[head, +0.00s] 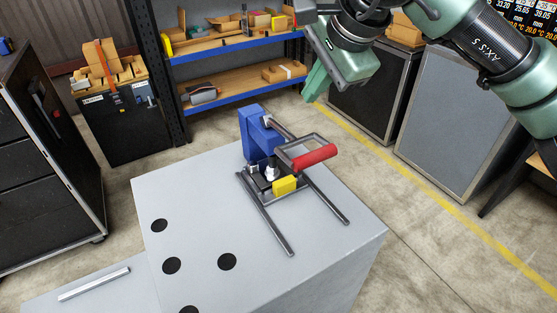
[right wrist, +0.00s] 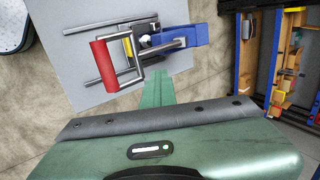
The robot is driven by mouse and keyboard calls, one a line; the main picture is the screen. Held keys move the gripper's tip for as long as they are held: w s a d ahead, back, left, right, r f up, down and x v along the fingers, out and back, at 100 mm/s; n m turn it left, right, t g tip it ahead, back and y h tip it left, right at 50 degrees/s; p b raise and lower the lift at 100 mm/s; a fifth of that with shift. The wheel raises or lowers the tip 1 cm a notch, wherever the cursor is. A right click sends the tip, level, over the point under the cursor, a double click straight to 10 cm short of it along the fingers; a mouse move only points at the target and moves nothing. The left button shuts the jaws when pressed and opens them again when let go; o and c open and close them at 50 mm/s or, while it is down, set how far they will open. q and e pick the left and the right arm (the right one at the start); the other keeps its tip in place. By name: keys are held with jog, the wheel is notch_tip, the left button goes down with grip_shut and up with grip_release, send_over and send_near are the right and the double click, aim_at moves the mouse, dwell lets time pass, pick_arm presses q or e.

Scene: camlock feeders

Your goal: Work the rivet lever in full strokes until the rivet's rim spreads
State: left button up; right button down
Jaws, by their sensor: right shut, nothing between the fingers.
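The rivet press (head: 262,135) is blue and stands at the back of the grey bench top. Its lever ends in a red grip (head: 314,156) held out to the right on a metal frame. The red grip also shows in the right wrist view (right wrist: 103,66). Under the lever are a pale upright part (head: 271,171) and a yellow block (head: 285,185); a rivet rim is too small to make out. My right gripper (head: 312,90) is shut and empty, above and behind the press, apart from the lever. In the right wrist view its green fingers (right wrist: 157,88) point toward the press. My left gripper is not in view.
The bench top (head: 200,215) has several black round holes and is otherwise clear at the front left. Two metal rails (head: 267,220) extend forward from the press. A blue-edged shelf (head: 235,90) and dark cabinets (head: 365,95) stand behind.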

pick_arm(q)
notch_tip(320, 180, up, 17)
jog(key=p, duration=1.7)
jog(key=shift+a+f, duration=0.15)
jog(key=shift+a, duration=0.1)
pick_arm(e)
jog(key=w+a+r, duration=0.2)
jog(key=w+a, duration=0.4)
jog(key=w, duration=0.2)
jog(key=w+a+r, duration=0.1)
jog(key=w+a, duration=0.5)
jog(key=w, duration=0.2)
jog(key=shift+w+a+r, duration=0.2)
jog(key=shift+a+r, duration=0.2)
jog(key=shift+d, duration=0.1)
jog(key=shift+c, duration=1.8)
grip_release()
